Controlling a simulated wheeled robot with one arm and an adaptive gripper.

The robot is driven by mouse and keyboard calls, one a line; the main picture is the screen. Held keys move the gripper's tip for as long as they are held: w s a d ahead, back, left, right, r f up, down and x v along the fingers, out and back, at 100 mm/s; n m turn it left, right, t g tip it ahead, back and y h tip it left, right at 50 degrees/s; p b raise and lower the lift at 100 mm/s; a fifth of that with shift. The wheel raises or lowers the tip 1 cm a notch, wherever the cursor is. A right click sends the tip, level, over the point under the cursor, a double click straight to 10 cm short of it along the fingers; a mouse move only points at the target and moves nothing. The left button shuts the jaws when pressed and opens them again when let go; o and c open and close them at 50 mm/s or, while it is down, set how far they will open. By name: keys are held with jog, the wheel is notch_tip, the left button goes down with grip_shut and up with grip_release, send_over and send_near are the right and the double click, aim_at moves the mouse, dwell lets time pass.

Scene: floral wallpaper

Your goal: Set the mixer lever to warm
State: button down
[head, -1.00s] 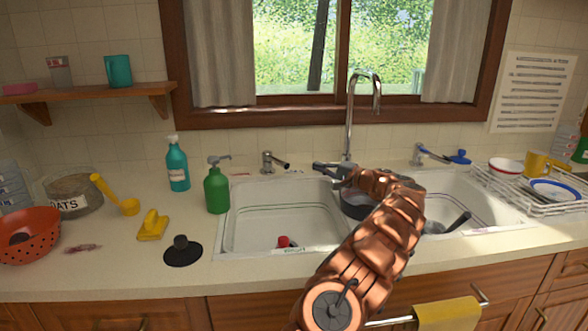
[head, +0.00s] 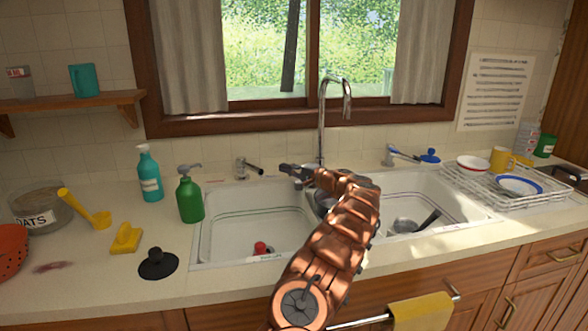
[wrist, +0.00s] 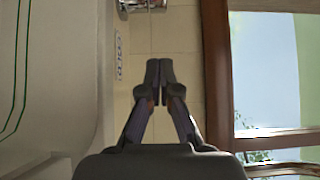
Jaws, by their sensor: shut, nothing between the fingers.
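In the wrist view the closed fingers (wrist: 159,66) point at a gap before the tiles. A chrome part (wrist: 140,5) shows at the top edge there, and a small marked label (wrist: 119,55) lies to its lower left. The label's markings are unreadable.
A green pump bottle (head: 190,196) and a teal bottle (head: 149,175) stand left of the sink. A blue-handled item (head: 408,155) lies behind the right basin. A dish rack (head: 490,192) is at right. The window frame (head: 270,120) is close behind.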

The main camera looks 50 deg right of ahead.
aim_at(249, 166)
jog(key=w, duration=0.2)
jog(key=w+a+p, duration=0.1)
jog(key=w, duration=0.1)
jog(key=a, duration=0.3)
jog(key=shift+w+a+b, duration=0.25)
jog(key=shift+b, duration=0.05)
dwell(0.4)
jog(key=shift+w+a+b, duration=0.1)
jog(key=shift+b, duration=0.45)
jog(key=shift+r+h+b, duration=0.15)
jog(key=shift+h+b, duration=0.2)
jog(key=shift+h, duration=0.15)
